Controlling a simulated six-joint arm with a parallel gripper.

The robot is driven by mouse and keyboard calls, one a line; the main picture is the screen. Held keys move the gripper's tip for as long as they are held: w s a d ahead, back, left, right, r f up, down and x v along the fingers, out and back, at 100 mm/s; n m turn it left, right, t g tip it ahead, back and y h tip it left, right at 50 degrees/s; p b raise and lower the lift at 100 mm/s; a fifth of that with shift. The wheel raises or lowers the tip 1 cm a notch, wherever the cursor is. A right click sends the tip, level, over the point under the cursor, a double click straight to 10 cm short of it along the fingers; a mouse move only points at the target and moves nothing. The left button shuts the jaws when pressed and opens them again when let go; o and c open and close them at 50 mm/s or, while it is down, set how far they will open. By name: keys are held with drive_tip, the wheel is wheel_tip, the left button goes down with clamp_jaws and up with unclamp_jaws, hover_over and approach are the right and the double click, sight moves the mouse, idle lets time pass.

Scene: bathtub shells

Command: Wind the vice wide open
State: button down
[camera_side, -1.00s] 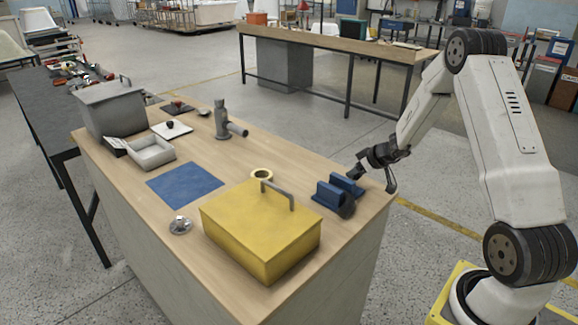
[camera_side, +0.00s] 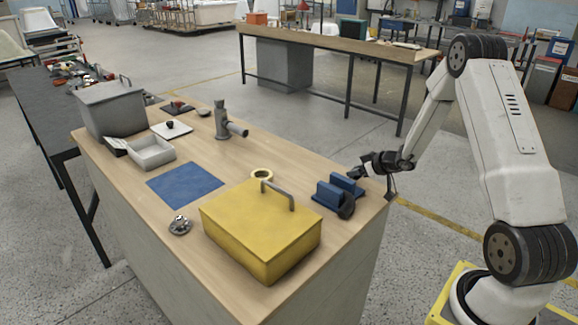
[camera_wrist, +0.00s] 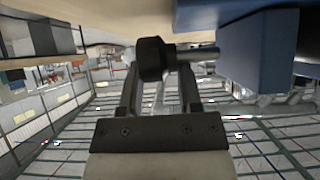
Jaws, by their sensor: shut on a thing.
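The vice (camera_side: 331,196) is blue and sits near the right corner of the wooden bench top. Its two upright blue jaws show a gap between them. A dark round part (camera_side: 347,211) shows at its near side. My gripper (camera_side: 356,174) is at the vice's far side. In the wrist view a black knob (camera_wrist: 151,59) on a grey shaft (camera_wrist: 198,54) leads to the blue vice body (camera_wrist: 258,52). My gripper's fingers (camera_wrist: 159,82) stand on either side of the knob and are shut on it. The knob is too small to make out in the side view.
A yellow box with a handle (camera_side: 258,238) stands close to the vice. A tape ring (camera_side: 262,174), blue mat (camera_side: 185,184), grey tray (camera_side: 152,153), grey lidded box (camera_side: 110,110) and grey upright tool (camera_side: 222,125) are also on the bench top (camera_side: 290,160).

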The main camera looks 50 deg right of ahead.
drive_tip(key=shift+d+r, duration=0.1)
drive_tip(key=shift+d, duration=0.35)
drive_tip(key=shift+c, duration=2.3)
unclamp_jaws()
drive_tip(key=shift+a, duration=0.15)
drive_tip(key=shift+s, duration=0.15)
drive_tip(key=shift+v, duration=3.8)
